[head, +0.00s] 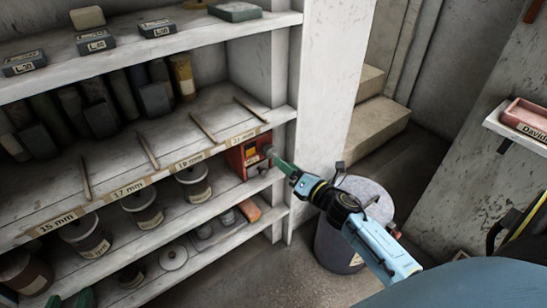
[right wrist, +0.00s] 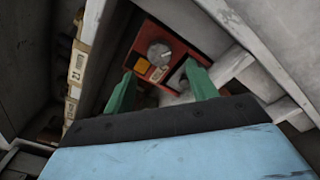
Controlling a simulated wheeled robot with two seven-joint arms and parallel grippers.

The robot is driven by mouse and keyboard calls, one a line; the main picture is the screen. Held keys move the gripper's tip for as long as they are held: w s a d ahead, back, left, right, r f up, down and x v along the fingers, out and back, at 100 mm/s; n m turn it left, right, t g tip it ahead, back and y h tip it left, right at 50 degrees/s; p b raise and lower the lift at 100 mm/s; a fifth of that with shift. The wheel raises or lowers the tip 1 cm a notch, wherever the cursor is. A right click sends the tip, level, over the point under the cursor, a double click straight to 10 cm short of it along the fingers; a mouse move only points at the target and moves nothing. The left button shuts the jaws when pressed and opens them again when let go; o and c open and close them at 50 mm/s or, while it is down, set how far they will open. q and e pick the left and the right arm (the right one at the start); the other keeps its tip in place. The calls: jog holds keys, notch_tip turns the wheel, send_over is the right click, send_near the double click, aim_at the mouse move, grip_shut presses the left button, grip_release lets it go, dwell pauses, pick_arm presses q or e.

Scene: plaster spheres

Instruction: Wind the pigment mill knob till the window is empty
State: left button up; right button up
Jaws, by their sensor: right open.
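The red pigment mill (head: 235,159) stands on a shelf at the right end of the rack, and its face also shows in the right wrist view (right wrist: 196,41). Its round grey knob (right wrist: 159,53) is on the front; in the head view the knob (head: 267,150) sticks out toward my gripper. A small square window (right wrist: 142,66) beside the knob shows orange-yellow. My right gripper (head: 277,161) is open, its green fingers (right wrist: 159,68) pointing at the mill, apart from the knob. My left gripper (head: 69,301) shows only two separated green fingertips at the bottom left edge.
Labelled shelves hold sticks, dark jars (head: 194,182) and blocks. A white post (head: 322,100) stands right of the mill. A grey bin (head: 345,240) is below my right arm. A pink tray (head: 527,115) sits on a ledge at the right.

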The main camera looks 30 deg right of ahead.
aim_at(272, 154)
jog(key=w, duration=0.3)
jog(key=w+b, duration=0.1)
jog(key=w, duration=0.1)
jog(key=shift+w+a, duration=0.2)
jog(key=shift+a, duration=0.15)
pick_arm(q)
notch_tip(272, 154, up, 6)
jog(key=w+d+t+h, duration=0.1)
jog(key=t, duration=0.3)
jog(key=shift+d, duration=0.25)
pick_arm(e)
jog(key=shift+w+a, duration=0.1)
jog(key=shift+w, duration=0.45)
jog(key=shift+c, duration=0.3)
jog(key=c, duration=0.9)
pick_arm(q)
jog(key=shift+f, duration=0.1)
